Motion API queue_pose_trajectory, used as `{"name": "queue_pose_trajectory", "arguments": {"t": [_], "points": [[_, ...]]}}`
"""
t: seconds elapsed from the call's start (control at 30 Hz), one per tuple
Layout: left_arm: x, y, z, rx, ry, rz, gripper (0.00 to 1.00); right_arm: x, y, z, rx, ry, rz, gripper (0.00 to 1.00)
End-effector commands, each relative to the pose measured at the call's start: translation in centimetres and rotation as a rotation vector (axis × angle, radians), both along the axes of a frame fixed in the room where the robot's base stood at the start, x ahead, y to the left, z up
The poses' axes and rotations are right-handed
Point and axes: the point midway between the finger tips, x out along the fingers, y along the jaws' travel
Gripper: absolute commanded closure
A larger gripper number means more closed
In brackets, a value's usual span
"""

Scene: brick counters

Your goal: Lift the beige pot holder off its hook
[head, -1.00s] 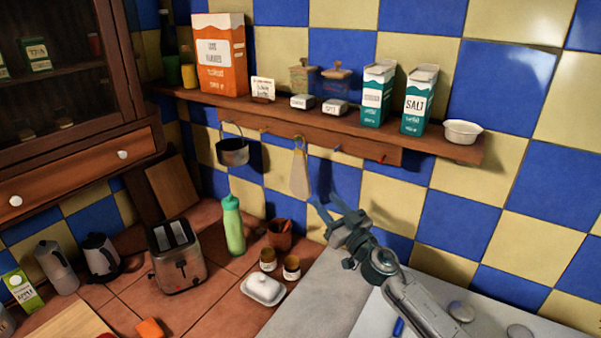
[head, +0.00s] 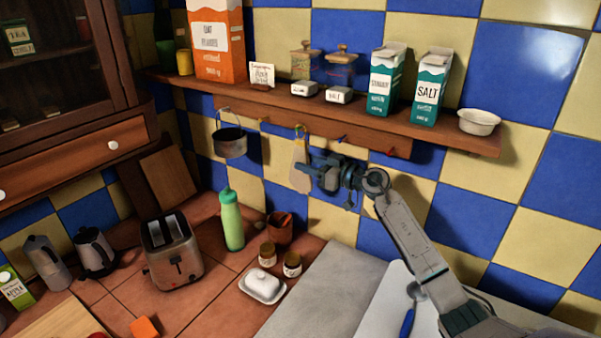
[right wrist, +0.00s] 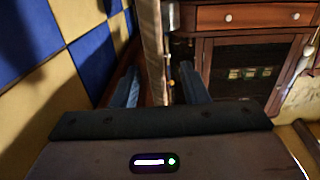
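The beige pot holder (head: 298,164) hangs by its loop from a hook under the wooden shelf, flat against the tiled wall. My right gripper (head: 311,171) is just right of it, its fingertips at the pot holder's right edge. In the right wrist view the pot holder (right wrist: 154,50) shows edge-on between the two blue fingers of my right gripper (right wrist: 160,87). The fingers are spread, with a gap to each side of it. My left gripper is not in view.
A dark pot (head: 230,143) hangs on a hook to the left. The shelf (head: 420,130) above carries cartons, jars and a white bowl (head: 479,121). Below are a green bottle (head: 232,220), a butter dish (head: 263,287) and a toaster (head: 172,252). The wall right of my arm is clear.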

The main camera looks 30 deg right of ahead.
Motion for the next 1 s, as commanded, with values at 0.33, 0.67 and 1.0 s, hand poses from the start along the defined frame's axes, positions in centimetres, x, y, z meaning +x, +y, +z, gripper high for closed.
{"name": "queue_pose_trajectory", "arguments": {"t": [0.33,0.67,1.0], "points": [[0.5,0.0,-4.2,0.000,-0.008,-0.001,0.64,3.4,1.6,-0.1,0.004,-0.003,0.001,0.60],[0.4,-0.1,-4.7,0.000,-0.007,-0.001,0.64,4.5,2.2,0.3,0.001,0.000,0.001,0.60],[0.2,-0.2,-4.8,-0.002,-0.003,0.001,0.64,4.5,2.2,0.3,0.001,0.000,0.001,1.00]]}}
